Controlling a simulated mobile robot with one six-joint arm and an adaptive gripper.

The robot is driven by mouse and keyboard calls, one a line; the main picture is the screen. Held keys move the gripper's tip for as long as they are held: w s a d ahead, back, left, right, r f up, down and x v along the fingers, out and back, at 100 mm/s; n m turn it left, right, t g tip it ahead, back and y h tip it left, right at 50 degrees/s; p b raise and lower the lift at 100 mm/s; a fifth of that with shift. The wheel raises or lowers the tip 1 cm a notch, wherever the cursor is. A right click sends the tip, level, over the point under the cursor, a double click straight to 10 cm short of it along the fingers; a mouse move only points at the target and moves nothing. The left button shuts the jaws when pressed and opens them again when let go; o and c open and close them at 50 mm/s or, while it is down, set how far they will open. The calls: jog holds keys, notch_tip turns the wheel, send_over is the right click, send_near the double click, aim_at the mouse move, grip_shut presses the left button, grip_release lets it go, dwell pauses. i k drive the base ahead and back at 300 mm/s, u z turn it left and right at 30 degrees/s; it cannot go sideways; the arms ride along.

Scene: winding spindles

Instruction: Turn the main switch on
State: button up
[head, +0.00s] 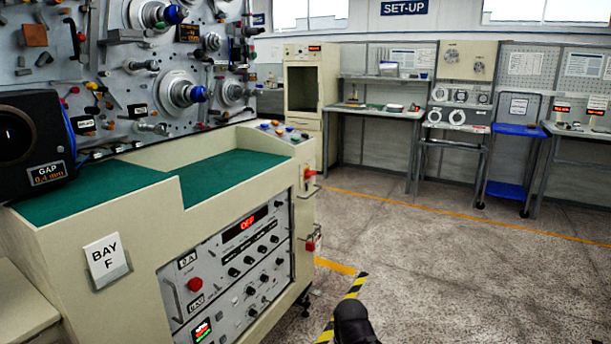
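The machine cabinet (130,222), cream with green mat tops, fills the left side of the head view. Its front panel has a red lit display (245,228) that seems to read OFF. Two red switch-like parts are on the cabinet's right end: an upper red handle (310,174) and a lower red one (311,244). They are seen nearly edge-on, so I cannot tell which is the main switch or its exact position. A dark rounded part at the bottom edge seems to be my arm. My gripper's fingers do not show.
A red push button (194,284) and several black knobs are on the front panel. A yellow-black floor strip (356,285) runs beside the cabinet. Speckled floor to the right is open. Benches and a blue cart (506,190) stand at the back.

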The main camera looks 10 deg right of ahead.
aim_at(308, 174)
jog(key=i, duration=0.85)
jog(key=z, duration=0.05)
